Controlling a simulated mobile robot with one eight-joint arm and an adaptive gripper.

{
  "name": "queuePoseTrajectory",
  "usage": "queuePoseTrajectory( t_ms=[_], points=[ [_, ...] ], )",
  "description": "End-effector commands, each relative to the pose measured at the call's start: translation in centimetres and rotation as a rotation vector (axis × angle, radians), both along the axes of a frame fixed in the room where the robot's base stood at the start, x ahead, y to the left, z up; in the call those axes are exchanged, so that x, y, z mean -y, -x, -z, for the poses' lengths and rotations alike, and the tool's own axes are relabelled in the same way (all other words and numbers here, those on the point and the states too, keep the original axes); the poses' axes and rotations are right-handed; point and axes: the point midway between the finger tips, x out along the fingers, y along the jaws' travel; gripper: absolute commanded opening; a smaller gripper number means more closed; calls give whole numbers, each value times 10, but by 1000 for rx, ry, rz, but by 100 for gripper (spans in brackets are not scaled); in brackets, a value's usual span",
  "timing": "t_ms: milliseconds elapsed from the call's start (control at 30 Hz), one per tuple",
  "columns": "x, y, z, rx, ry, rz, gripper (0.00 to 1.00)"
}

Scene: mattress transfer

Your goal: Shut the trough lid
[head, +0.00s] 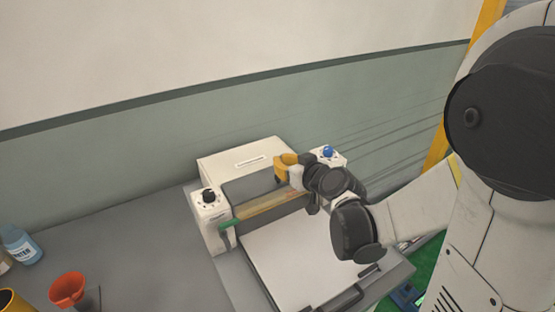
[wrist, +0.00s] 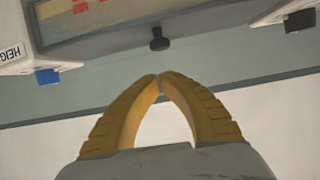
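The white machine (head: 225,160) stands against the wall. A dark grey panel (head: 245,190) and a yellowish strip (head: 262,211) span its two white side posts; I cannot tell for certain which is the trough lid. My gripper (head: 281,168) is in front of the machine's upper part, near the right post. In the wrist view its yellow fingers (wrist: 159,76) meet at the tips, with nothing between them. Beyond them a pale panel (wrist: 105,20) with red marks carries a small black knob (wrist: 158,40), apart from the fingertips. My gripper hides part of the machine.
The left post has a black knob (head: 208,195) and the right post a blue knob (head: 328,152). A green handle (head: 229,224) is at the left. A white flat bed (head: 290,262) lies in front. An orange funnel (head: 68,288) and a bottle (head: 22,246) stand left; the bench between is clear.

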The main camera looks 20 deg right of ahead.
Motion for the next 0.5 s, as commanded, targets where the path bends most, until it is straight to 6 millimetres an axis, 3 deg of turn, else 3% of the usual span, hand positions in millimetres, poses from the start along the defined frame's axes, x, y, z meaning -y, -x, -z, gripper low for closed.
queuePoseTrajectory(
  t_ms=[500],
  points=[
    [3,19,28,-1,0,-1,0]
  ],
)
